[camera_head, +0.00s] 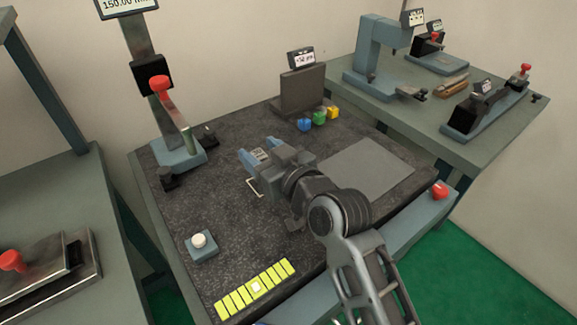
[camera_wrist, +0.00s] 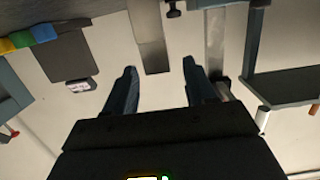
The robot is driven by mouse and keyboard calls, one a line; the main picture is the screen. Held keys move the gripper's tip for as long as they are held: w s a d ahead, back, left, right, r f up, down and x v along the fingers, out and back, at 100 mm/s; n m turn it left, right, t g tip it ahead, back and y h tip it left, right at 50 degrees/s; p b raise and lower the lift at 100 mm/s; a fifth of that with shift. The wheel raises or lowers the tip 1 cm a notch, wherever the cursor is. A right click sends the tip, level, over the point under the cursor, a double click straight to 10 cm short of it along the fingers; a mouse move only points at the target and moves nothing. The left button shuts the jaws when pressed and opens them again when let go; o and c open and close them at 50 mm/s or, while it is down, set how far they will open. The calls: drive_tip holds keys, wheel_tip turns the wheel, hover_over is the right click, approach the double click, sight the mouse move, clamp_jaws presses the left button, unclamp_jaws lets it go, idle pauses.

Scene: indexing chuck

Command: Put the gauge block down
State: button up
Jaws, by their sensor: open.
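My gripper (camera_head: 257,153) is level above the dark granite plate, its blue fingers pointing to the back left. In the wrist view, which is upside down, the two fingers (camera_wrist: 160,76) are apart with nothing clamped between them. A plain grey bar (camera_wrist: 146,38), which looks like the gauge block, shows beyond the fingertips, slightly left of the middle of the gap. It stands free of both fingers. In the head view I cannot make it out; my gripper may hide it. A pale outlined rectangle (camera_head: 254,188) lies on the granite just below my gripper.
The granite plate (camera_head: 230,225) carries a height gauge (camera_head: 180,152) at back left, a white button box (camera_head: 201,246), a yellow strip (camera_head: 232,300), coloured cubes (camera_head: 319,117) and an upright grey plate (camera_head: 303,90) with a display. A grey mat (camera_head: 370,167) lies right of my gripper.

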drive_tip(key=b+v, duration=0.1)
drive_tip(key=v, duration=1)
drive_tip(key=shift+r, duration=0.1)
drive_tip(key=s+d+f+m+h, duration=0.1)
drive_tip(key=s+d+f, duration=0.2)
drive_tip(key=s+f, duration=0.1)
drive_tip(key=s+d+f+m+h, duration=0.1)
drive_tip(key=s+d+f, duration=0.1)
drive_tip(key=shift+s+d+m+t+h, duration=0.1)
drive_tip(key=shift+d+m+t+h, duration=0.2)
drive_tip(key=shift+t, duration=0.1)
drive_tip(key=s+d+f+m+h, duration=0.35)
drive_tip(key=s+d, duration=0.35)
drive_tip(key=s, duration=0.4)
drive_tip(key=s+d+r+h, duration=0.1)
drive_tip(key=s+d+r, duration=0.1)
drive_tip(key=s, duration=0.7)
drive_tip(key=s+d+r+h, duration=0.2)
drive_tip(key=s+d, duration=0.2)
drive_tip(key=s, duration=0.6)
drive_tip(key=shift+r+m+t, duration=0.3)
drive_tip(key=shift+m, duration=0.05)
drive_tip(key=shift+s+d, duration=0.1)
drive_tip(key=shift+s, duration=0.05)
